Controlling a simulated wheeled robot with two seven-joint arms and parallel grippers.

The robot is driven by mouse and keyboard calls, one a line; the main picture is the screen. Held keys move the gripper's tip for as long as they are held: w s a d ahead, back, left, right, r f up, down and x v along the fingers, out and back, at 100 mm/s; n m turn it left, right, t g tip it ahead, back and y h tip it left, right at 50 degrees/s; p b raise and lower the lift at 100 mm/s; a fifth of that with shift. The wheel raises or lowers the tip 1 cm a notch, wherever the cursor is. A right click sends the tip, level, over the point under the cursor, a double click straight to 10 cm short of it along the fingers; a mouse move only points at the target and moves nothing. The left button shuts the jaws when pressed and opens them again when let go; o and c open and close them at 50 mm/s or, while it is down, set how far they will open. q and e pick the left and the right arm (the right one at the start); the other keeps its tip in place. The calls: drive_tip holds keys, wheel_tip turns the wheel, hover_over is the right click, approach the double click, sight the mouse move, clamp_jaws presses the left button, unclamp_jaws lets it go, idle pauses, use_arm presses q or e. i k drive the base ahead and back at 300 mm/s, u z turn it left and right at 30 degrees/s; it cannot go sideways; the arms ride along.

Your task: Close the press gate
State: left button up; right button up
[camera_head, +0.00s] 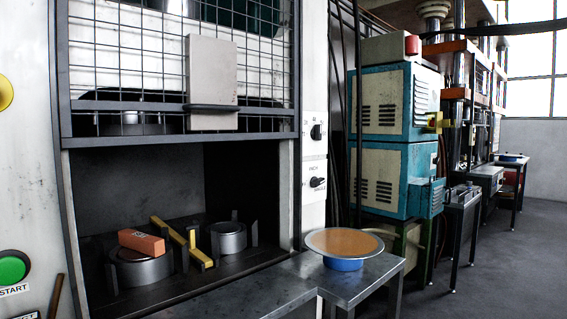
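The press gate (270,75) is a dark frame with wire mesh in the upper left of the head view. It is raised, and the press opening (150,185) below its lower bar is uncovered. A pale plate with a dark handle (211,108) is fixed at the gate's lower middle. Inside the opening, an orange-red block (141,242) rests on a round metal die (140,268). A second round die (228,238) stands to its right, with a yellow bar piece (182,243) between them. Neither of my grippers shows in the head view.
A metal table (255,289) runs in front of the press and bears a wide tan dish on a blue base (343,246). A green start button (12,267) is at the lower left. Teal cabinets (392,180) stand to the right, with open floor (500,265) beyond.

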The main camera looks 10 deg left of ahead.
sight(66, 105)
drive_tip(key=z, duration=0.9)
drive_tip(key=i, duration=1.55)
drive_tip(key=u, duration=3.7)
